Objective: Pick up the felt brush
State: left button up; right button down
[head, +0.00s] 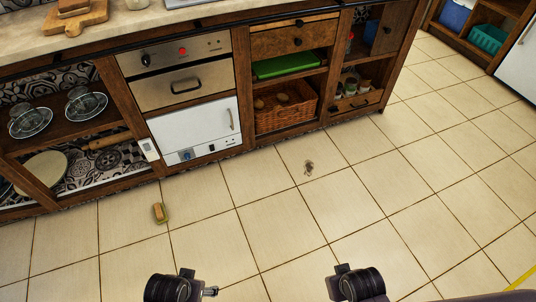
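A small block-shaped brush (160,213), tan with a greenish edge, lies on the tiled floor at the left in the head view. It looks like the felt brush, though it is small in the picture. My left gripper (187,284) shows at the bottom edge, below and slightly right of the brush, well apart from it. My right gripper (349,282) is at the bottom, right of centre, farther from the brush. Both are cut off by the frame and show dark rounded parts. I cannot make out their fingertips or anything held.
A wooden kitchen counter (220,20) with open shelves runs along the back. It holds a white appliance (195,130), a wicker basket (287,106) and glass dishes (30,120). A small dark item or mark (308,167) is on the floor. The surrounding floor is clear.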

aim_at(161, 216)
jog(key=u, duration=1.2)
jog(key=i+l+u, duration=0.1)
jog(key=i+l, duration=0.8)
jog(key=i, duration=0.15)
